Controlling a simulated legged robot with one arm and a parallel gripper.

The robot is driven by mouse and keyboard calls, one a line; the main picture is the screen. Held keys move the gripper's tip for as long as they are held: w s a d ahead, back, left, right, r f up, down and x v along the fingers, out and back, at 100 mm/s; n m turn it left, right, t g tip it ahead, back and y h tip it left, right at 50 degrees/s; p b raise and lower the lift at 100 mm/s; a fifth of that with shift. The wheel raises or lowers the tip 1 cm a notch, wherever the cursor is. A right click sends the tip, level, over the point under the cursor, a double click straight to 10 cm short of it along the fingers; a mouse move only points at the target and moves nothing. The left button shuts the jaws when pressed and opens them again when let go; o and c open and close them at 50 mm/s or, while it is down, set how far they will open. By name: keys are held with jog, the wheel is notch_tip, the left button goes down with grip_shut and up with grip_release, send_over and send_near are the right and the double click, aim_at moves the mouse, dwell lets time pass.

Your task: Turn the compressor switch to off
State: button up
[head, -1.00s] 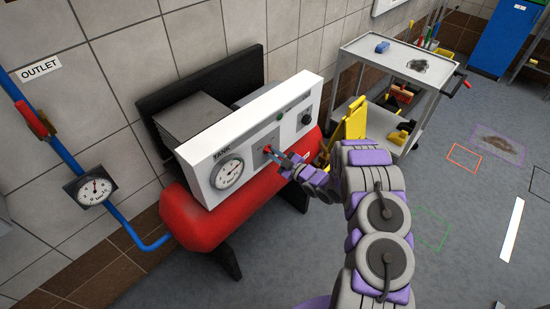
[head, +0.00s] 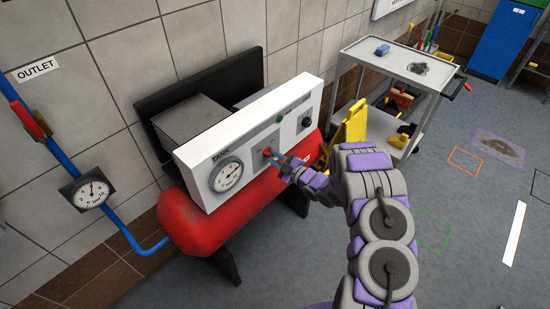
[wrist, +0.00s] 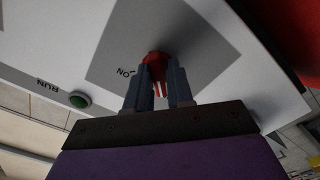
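The compressor switch is a red knob (head: 267,152) on a grey plate in the white control panel, between the tank gauge and the green button. In the wrist view the red switch (wrist: 157,58) shows at the fingertips, with an "ON" label left of it. No "OFF" label is readable. My gripper (head: 275,158) is at the switch. In the wrist view its two fingers (wrist: 158,75) stand on both sides of the red knob, close against it, with red showing in the narrow gap. The fingers partly hide the knob, so its exact pointing direction is unclear.
The white panel (head: 205,160) stands over the red tank (head: 190,230). A green button (wrist: 79,100) marked "RUN" is on the panel. A yellow folding sign (head: 348,130) and a grey cart (head: 385,60) stand right. A blue pipe (head: 60,150) with a gauge is on the left wall.

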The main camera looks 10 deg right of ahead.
jog(key=o, duration=0.3)
jog(key=shift+r, duration=0.15)
jog(key=p+v, duration=0.1)
jog(key=v, duration=1.6)
jog(key=shift+d+p, duration=0.2)
jog(key=shift+p, duration=0.2)
